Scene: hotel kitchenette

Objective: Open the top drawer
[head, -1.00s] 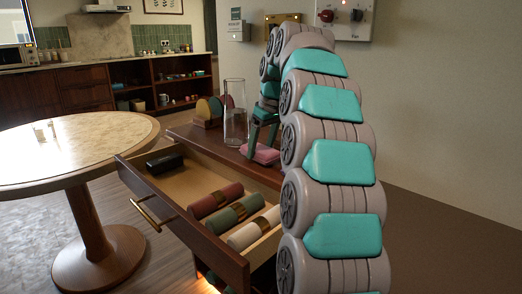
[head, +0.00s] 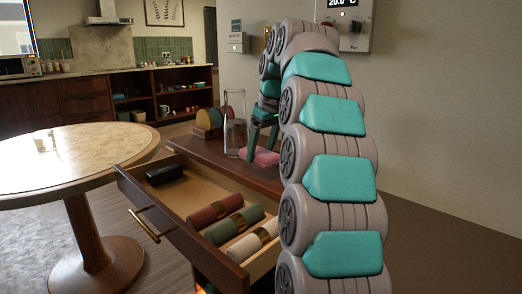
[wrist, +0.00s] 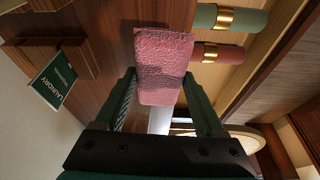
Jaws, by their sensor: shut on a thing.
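The top drawer (head: 190,228) of the wooden cabinet stands pulled out in the head view, with its brass bar handle (head: 145,226) on the front. Inside lie a black case (head: 164,175) and red, green and white rolls with gold bands. My gripper (head: 262,142) is above the cabinet top, behind the open drawer and away from the handle. It is shut on a pink cloth-like thing (head: 266,158), which also shows between the green fingers in the wrist view (wrist: 163,55). The fingertips are partly hidden by the pink thing.
A glass cylinder (head: 234,120) and a rack of coloured discs (head: 209,120) stand on the cabinet top beside my gripper. A round table (head: 70,158) is left of the drawer. A laundry sign (wrist: 53,80) shows in the wrist view. Some floor shows between table and drawer.

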